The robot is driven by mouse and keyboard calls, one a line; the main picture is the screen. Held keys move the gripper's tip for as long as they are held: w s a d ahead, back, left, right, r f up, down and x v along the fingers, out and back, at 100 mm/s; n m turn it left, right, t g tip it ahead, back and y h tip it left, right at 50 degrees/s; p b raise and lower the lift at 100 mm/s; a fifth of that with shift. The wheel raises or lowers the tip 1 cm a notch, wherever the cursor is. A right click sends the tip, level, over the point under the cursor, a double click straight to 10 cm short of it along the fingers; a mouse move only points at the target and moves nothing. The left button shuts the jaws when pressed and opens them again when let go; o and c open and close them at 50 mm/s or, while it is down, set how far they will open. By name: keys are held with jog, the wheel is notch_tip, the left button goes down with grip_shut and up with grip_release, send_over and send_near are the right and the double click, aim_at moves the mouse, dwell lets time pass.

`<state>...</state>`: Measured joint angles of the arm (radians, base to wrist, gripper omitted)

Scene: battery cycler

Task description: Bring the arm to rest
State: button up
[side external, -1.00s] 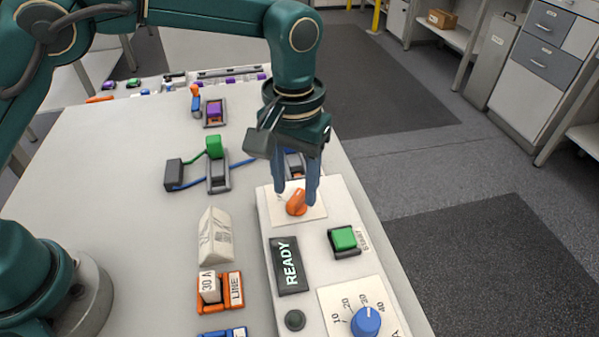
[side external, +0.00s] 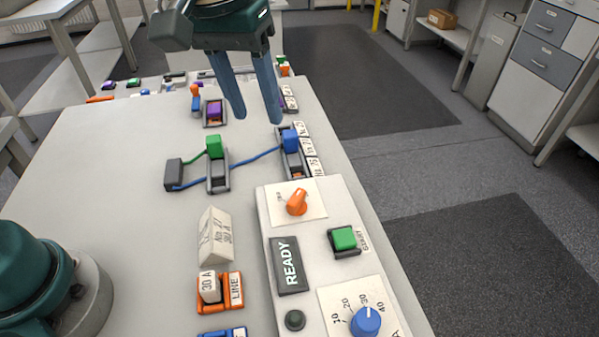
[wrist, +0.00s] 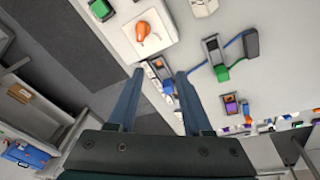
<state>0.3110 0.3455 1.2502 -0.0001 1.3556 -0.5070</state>
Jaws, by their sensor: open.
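My gripper (side external: 258,118) is open and empty. It hangs in the air above the far part of the table, with its two blue fingers spread apart and pointing down. In the wrist view, my gripper (wrist: 160,75) shows bare space between the fingers, with the bench edge and a labelled slot strip below. The control panel (side external: 262,215) lies below and nearer the camera in the side view, clear of the fingers. Its orange knob (side external: 297,202) is uncovered and also shows in the wrist view (wrist: 143,31). The display reads READY (side external: 289,265).
A green connector (side external: 213,146) and a blue connector (side external: 291,142) sit in grey holders, wired to a dark block (side external: 174,175). A purple piece (side external: 214,110) stands farther back. A green button (side external: 344,238) and a blue dial (side external: 365,321) are on the panel. The table's left part is clear.

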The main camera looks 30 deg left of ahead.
jog(key=s+a+r+t, duration=0.3)
jog(key=s+a+r, duration=0.1)
jog(key=s+a, duration=0.4)
jog(key=s+a+f+m, duration=0.2)
jog(key=s+f, duration=0.4)
jog(key=f, duration=0.1)
jog(key=shift+s+t+y, duration=0.3)
jog(key=shift+s, duration=0.05)
